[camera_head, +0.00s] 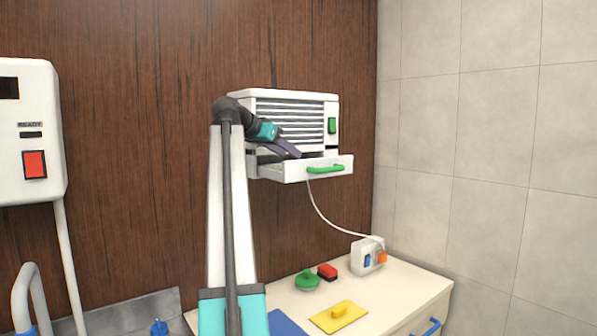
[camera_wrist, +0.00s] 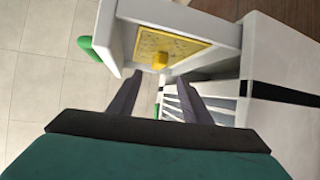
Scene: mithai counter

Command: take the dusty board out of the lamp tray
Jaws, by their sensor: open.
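The lamp tray (camera_head: 279,172) is a white drawer with a green handle (camera_head: 326,169), pulled out below a white slatted unit (camera_head: 289,95). The wrist view shows the tray (camera_wrist: 203,27) from above. In it lies the dusty board (camera_wrist: 172,47), yellow with dark speckles, with a yellow knob (camera_wrist: 160,60) near its edge. In the head view the tray's wall and my gripper hide the board. My gripper (camera_head: 291,152) is at the tray, angled down over it. In the wrist view its fingers (camera_wrist: 154,76) are apart and empty, just short of the knob.
A second yellow board (camera_head: 352,314) with a knob lies on the counter (camera_head: 402,284), near a green knob-topped item (camera_head: 307,280), a red block (camera_head: 327,271) and a blue sheet (camera_head: 288,323). A cable (camera_head: 322,215) hangs from the unit to a white socket box (camera_head: 362,258).

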